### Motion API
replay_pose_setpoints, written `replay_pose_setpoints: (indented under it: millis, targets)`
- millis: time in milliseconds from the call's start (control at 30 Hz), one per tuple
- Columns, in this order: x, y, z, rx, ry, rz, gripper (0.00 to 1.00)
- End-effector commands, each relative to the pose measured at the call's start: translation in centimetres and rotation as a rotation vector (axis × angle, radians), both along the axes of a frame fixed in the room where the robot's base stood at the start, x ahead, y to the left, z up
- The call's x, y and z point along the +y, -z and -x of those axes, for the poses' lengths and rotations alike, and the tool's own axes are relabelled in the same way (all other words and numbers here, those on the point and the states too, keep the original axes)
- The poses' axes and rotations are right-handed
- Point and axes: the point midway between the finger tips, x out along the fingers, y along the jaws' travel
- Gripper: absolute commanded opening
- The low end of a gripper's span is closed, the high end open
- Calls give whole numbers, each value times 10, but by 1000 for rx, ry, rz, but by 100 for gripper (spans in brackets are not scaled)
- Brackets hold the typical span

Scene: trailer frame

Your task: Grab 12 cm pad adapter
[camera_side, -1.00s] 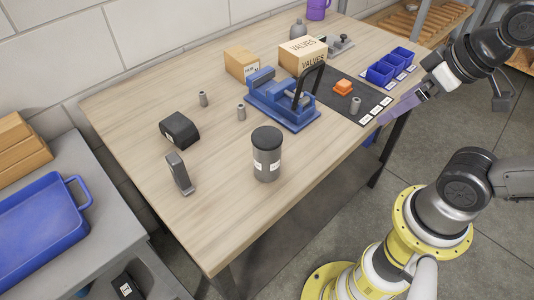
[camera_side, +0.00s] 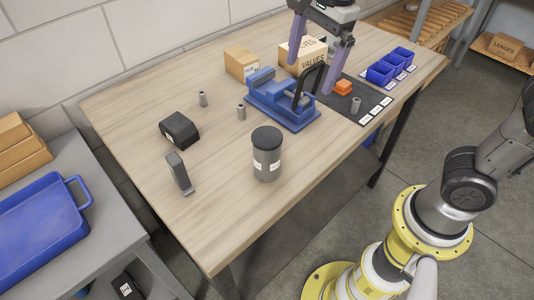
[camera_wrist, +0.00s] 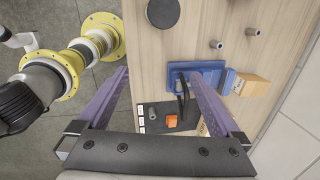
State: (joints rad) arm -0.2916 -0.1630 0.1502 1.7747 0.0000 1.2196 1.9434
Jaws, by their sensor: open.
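I cannot tell by label which part is the 12 cm pad adapter. Small grey hollow cylinders stand on the table: one (camera_side: 203,99) left of centre, one (camera_side: 241,112) nearer the vise, and one (camera_side: 355,104) on the dark mat. In the wrist view the first two show at upper right (camera_wrist: 250,31) (camera_wrist: 216,44), and the mat one shows low, between my fingers (camera_wrist: 153,113). My gripper (camera_side: 311,77) has long purple fingers, is open and empty, and hangs above the vise and mat. In the wrist view the fingers (camera_wrist: 158,75) spread wide on both sides.
A blue vise (camera_side: 284,112) with a black upright handle stands beside the dark mat (camera_side: 375,92). An orange block (camera_side: 342,87), blue bins (camera_side: 380,73) and the VALVES box (camera_side: 290,60) are close by. A lidded canister (camera_side: 267,160) stands at the front.

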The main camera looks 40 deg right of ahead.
Motion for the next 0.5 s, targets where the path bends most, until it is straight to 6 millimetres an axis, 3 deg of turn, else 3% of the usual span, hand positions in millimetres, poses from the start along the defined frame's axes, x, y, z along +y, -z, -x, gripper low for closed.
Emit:
replay_pose_setpoints:
  millis: [100, 200, 333, 500]
  targets:
    - [36, 22, -23, 76, -11, 17, 100]
    - [56, 39, -30, 114, -57, 35, 100]
    - [69, 56, -28, 152, -92, 54, 100]
    - [71, 75, -26, 156, -101, 56, 100]
